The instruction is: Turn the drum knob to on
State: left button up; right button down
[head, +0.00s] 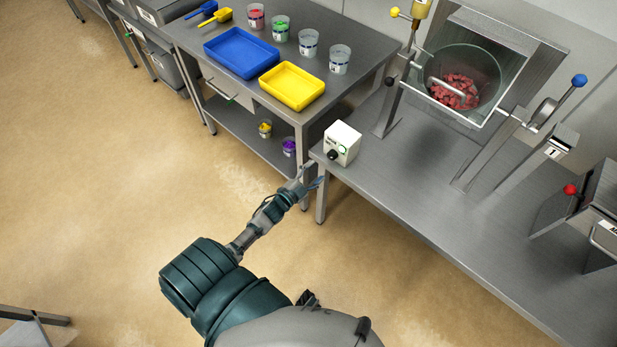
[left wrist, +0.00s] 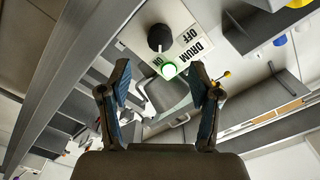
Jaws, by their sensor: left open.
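The drum knob is a black round knob (head: 333,155) on the front of a small white control box (head: 345,138) at the left corner of the right-hand steel table. My left gripper (head: 312,181) is open and empty, in front of and below the box, apart from the knob. In the left wrist view its two fingers (left wrist: 158,97) are spread, with the knob beyond them. My right gripper is not in view.
A steel drum (head: 467,78) with red pieces stands in a frame on the right table (head: 420,190). A blue-knobbed lever (head: 578,81) is at its right. The left table holds a blue tray (head: 241,52), a yellow tray (head: 291,86) and several cups.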

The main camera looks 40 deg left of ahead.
pick_arm(q)
jog(key=s, duration=0.3)
jog(key=shift+s+a, duration=0.1)
jog(key=shift+s, duration=0.25)
